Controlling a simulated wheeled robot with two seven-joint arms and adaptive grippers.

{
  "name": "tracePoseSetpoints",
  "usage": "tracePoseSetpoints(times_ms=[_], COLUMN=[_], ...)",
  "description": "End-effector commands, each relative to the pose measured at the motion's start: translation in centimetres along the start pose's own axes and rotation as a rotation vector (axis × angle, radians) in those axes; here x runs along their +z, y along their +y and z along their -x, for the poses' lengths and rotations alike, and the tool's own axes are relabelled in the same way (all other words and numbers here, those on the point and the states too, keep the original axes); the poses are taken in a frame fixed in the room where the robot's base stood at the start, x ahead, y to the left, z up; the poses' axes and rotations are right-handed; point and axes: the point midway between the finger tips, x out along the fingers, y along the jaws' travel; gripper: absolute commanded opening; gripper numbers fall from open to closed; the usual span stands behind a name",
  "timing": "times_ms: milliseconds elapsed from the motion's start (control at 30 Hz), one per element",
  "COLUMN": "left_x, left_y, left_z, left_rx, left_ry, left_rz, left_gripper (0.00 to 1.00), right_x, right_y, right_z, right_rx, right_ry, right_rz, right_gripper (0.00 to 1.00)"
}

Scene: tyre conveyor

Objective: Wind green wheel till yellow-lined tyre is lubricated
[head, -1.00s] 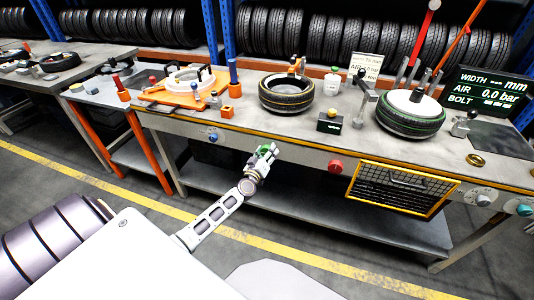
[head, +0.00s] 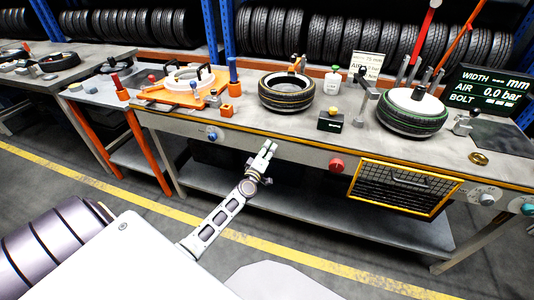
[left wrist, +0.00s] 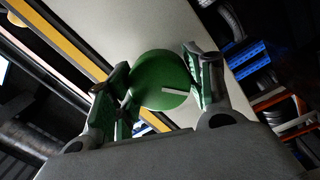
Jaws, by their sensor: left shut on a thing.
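The yellow-lined tyre (head: 286,91) lies flat on the long workbench, left of its middle. The green wheel (left wrist: 158,82) shows in the left wrist view as a round green knob with a white mark. It sits on the pale front panel of the bench. My left gripper (head: 268,150) reaches the bench front below the tyre. Its two green-padded fingers are shut on the green wheel, one on each side. In the head view the gripper hides the wheel. My right gripper is in neither view.
A green-lined tyre (head: 411,113) lies farther right on the bench. A small white bottle (head: 332,82) with a green top stands beside the yellow-lined tyre. A red knob (head: 336,165) and a yellow-framed grille (head: 402,187) are on the bench front, right of my gripper.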

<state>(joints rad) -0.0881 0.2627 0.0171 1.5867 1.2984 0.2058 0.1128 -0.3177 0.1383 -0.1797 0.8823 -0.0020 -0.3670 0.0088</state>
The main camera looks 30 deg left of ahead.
Motion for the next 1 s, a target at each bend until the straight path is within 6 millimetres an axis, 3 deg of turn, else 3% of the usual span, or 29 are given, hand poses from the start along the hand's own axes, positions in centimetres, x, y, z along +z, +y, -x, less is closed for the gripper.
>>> tracePoseSetpoints(times_ms=[333, 800, 833, 1000], left_x=[0.0, 0.0, 0.0, 0.0], left_y=[-0.1, -0.1, -0.1, -0.1], left_z=[0.0, 0.0, 0.0, 0.0], left_rx=[0.003, 0.003, 0.003, 0.003], left_ry=[0.007, 0.007, 0.007, 0.007], left_rz=[0.128, 0.143, 0.143, 0.143], left_gripper=[0.28, 0.28, 0.53, 0.74], right_x=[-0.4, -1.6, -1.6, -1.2], right_y=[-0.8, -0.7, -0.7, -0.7], right_z=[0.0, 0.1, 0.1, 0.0], right_rx=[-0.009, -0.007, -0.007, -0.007], right_ry=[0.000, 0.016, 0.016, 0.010], right_rz=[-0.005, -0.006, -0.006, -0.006], right_gripper=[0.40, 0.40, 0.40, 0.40])
